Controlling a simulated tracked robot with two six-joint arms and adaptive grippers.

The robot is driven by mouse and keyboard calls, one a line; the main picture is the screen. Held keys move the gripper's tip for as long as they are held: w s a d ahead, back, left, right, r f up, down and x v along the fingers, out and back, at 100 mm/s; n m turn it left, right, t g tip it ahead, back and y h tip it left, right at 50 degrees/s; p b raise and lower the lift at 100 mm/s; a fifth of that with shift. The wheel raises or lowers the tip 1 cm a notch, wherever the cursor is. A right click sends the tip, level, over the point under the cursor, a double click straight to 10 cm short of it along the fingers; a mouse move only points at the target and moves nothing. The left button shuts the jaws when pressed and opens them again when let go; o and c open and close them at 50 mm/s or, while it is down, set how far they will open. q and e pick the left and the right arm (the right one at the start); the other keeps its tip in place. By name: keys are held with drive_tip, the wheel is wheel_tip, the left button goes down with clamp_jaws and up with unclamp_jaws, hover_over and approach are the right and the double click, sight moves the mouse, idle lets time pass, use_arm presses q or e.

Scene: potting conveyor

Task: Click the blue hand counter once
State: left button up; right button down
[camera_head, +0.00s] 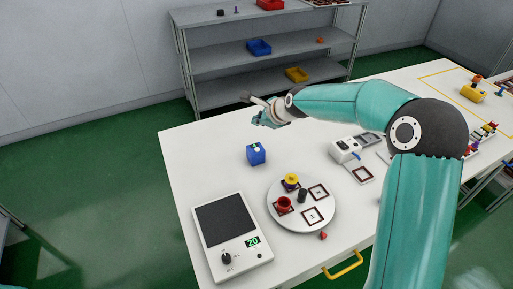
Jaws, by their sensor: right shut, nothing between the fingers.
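The blue hand counter (256,154) is a small blue box with a pale button on its top. It stands upright on the white table, left of the round turntable. My right gripper (260,115) is above and behind the counter in the picture, apart from it. Its fingers are shut with nothing between them. The fingertips are small in this view. My left gripper is out of view.
A grey scale (202,254) with a green display stands at the front left. The round turntable (314,220) carries a red pot, a yellow pot and framed squares. A white device (344,151) stands to the right. A grey shelf (215,62) with coloured bins is behind.

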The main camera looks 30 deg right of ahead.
sight(258, 150)
wheel_tip(258, 150, down, 8)
drive_tip(key=b, duration=0.7)
drive_tip(key=shift+s+a+r+b, duration=0.1)
drive_tip(key=shift+a+b, duration=0.05)
drive_tip(key=shift+b, duration=0.15)
drive_tip(key=shift+f, duration=0.45)
drive_tip(key=shift+f+b, duration=0.1)
drive_tip(key=shift+b, duration=0.2)
drive_tip(key=shift+f, duration=0.3)
drive_tip(key=shift+f, duration=0.4)
idle(1.1)
drive_tip(key=shift+r, duration=0.1)
drive_tip(key=shift+r+p, duration=0.7)
drive_tip(key=shift+p, duration=0.05)
